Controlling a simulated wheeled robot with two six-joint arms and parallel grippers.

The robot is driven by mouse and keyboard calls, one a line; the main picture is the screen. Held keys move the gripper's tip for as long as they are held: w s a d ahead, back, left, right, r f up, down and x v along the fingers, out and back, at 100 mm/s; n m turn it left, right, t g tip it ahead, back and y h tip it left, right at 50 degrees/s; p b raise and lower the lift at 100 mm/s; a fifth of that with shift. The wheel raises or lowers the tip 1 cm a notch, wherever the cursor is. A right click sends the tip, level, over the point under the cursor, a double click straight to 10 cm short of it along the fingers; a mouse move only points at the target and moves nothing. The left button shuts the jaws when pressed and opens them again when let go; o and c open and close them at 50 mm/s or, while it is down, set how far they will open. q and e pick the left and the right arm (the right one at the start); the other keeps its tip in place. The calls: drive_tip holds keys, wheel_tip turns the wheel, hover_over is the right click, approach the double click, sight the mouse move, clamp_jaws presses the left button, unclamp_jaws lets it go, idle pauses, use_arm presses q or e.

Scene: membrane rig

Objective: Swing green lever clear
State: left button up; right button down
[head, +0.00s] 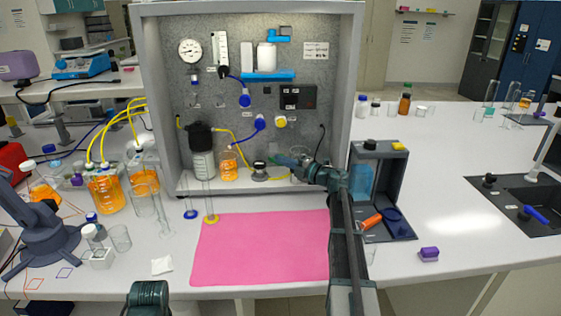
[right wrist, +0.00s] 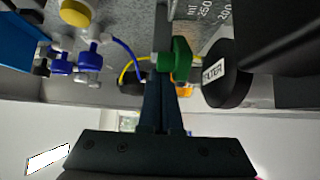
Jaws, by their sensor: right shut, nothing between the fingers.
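The green lever (right wrist: 178,58) shows in the right wrist view, close to the tips of my right gripper (right wrist: 166,85). Its fingers are shut together with nothing between them; I cannot tell whether they touch the lever. In the head view my right gripper (head: 298,166) reaches leftward into the lower part of the grey rig (head: 180,90). A green patch, likely the lever (head: 282,158), shows at its tip, partly hidden. The black filter cap (right wrist: 228,75) is beside the lever in the wrist view.
Blue valve handles (head: 260,122) and a yellow knob (head: 280,122) sit on the panel above my right gripper. An orange-filled beaker (head: 229,162) stands to its left. A grey open box (head: 402,200) stands right of my forearm.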

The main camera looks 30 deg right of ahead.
use_arm(q)
drive_tip(key=shift+r, duration=0.1)
use_arm(e)
drive_tip(key=shift+w+d+r+m+h, duration=0.15)
drive_tip(key=shift+w+d+h, duration=0.1)
drive_tip(key=shift+d, duration=0.4)
drive_tip(key=shift+w+d+r+m+h, duration=0.15)
drive_tip(key=shift+d+h, duration=0.1)
drive_tip(key=shift+d, duration=0.35)
drive_tip(key=shift+s+f, duration=0.15)
drive_tip(key=shift+s, duration=0.5)
use_arm(q)
drive_tip(key=shift+d+r, duration=0.1)
drive_tip(key=shift+d, duration=0.15)
use_arm(e)
drive_tip(key=s, duration=0.6)
drive_tip(key=shift+s+d+y, duration=0.15)
drive_tip(key=shift+d+y, duration=0.25)
drive_tip(key=shift+a+f, duration=0.1)
